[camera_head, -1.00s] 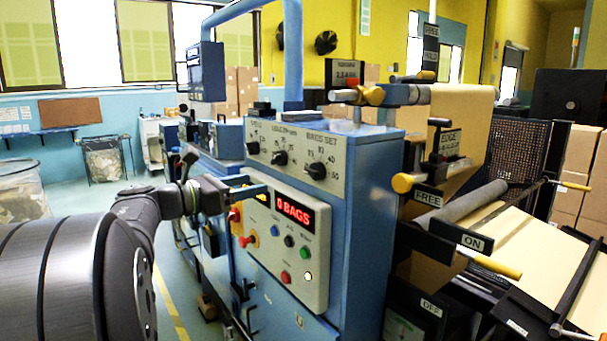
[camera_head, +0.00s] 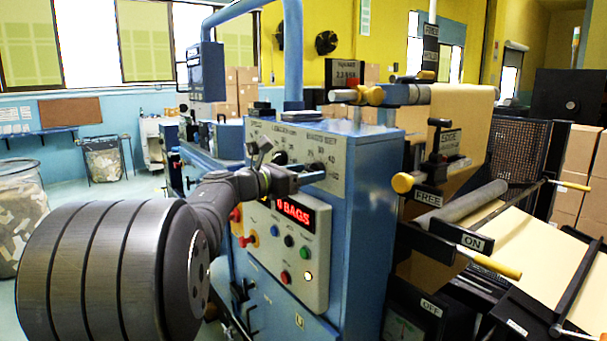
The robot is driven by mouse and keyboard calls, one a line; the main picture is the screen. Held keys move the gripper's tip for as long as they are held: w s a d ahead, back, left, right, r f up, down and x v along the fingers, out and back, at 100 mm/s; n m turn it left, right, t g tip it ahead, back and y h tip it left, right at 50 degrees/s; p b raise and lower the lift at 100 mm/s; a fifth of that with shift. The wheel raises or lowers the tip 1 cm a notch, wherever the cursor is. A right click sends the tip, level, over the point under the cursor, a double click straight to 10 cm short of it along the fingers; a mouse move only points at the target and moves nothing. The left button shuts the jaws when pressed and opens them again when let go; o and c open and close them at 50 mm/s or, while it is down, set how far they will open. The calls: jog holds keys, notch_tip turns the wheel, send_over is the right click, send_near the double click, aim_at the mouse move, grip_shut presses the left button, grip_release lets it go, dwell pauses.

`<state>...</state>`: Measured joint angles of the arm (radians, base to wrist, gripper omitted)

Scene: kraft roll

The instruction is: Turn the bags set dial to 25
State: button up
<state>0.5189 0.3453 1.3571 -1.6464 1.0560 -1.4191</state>
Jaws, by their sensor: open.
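The bags set dial (camera_head: 316,168) is a black knob at the right end of the light panel on top of the blue machine (camera_head: 358,210). Numbers ring it, too small to read surely; its pointer setting cannot be told. My gripper (camera_head: 318,174) is open, its fingers reaching right across the panel's lower part, close to the dial. Whether the fingers touch or straddle the dial cannot be told.
A second dial (camera_head: 281,158) sits left on the same panel. Buttons in several colours, including a red one (camera_head: 285,277), sit under the display. Yellow-handled levers (camera_head: 490,262) and the paper roll stand at right.

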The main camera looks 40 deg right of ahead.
jog(key=c, duration=1)
jog(key=shift+m, duration=0.3)
jog(key=m, duration=0.4)
jog(key=shift+s+m, duration=0.1)
jog(key=shift+m, duration=1.9)
